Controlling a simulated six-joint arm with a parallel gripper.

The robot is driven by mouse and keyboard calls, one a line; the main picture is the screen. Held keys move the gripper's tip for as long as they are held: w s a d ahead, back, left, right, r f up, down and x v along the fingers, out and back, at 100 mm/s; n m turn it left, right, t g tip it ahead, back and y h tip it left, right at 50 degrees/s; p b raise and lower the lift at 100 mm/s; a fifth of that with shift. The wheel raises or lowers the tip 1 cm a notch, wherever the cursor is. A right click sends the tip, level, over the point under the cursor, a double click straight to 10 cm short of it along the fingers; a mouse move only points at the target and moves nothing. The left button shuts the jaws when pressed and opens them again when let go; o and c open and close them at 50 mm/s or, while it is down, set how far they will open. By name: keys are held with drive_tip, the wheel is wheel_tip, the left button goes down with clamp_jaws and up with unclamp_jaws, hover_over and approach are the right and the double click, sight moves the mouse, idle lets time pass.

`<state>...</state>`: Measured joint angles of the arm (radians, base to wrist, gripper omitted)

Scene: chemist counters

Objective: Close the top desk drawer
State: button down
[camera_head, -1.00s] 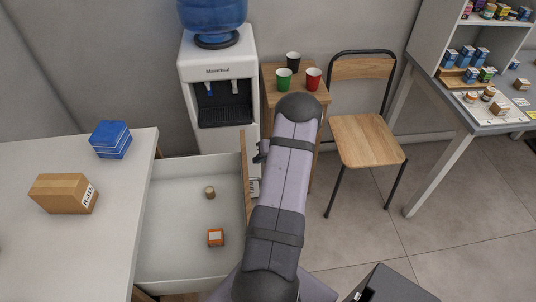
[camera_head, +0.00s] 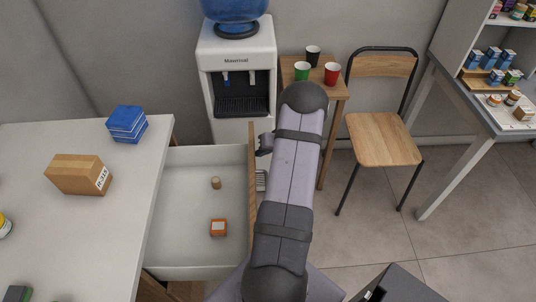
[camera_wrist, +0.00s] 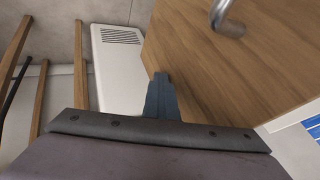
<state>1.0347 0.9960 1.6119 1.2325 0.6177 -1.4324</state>
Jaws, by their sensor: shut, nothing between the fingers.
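The top desk drawer (camera_head: 190,185) is open, pulled out to the right from the white desk (camera_head: 95,225). It holds a small brown cylinder (camera_head: 215,183) and an orange-and-white box (camera_head: 218,228). Its wooden front (camera_head: 252,190) stands just left of my arm. In the wrist view the wooden drawer front (camera_wrist: 235,70) fills the right side, with a metal handle (camera_wrist: 228,22) at the top. My gripper (camera_wrist: 161,80) is shut and empty beside this front; I cannot tell whether it touches. In the head view my arm hides most of the gripper.
A brown carton (camera_head: 78,173) and blue boxes (camera_head: 127,123) sit on the desk. A water dispenser (camera_head: 236,75) stands behind the drawer. A small table with cups (camera_head: 331,73) and a chair (camera_head: 382,138) stand right of it.

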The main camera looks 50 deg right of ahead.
drive_tip(key=w+a+b, duration=0.9)
drive_tip(key=w+a, duration=1.1)
drive_tip(key=shift+a+r, duration=0.15)
drive_tip(key=shift+b, duration=0.4)
drive_tip(key=s+d+r+b, duration=0.2)
drive_tip(key=s+d+r, duration=0.2)
drive_tip(key=s+r, duration=0.3)
drive_tip(key=shift+s+r+b, duration=0.4)
drive_tip(key=shift+s, duration=0.65)
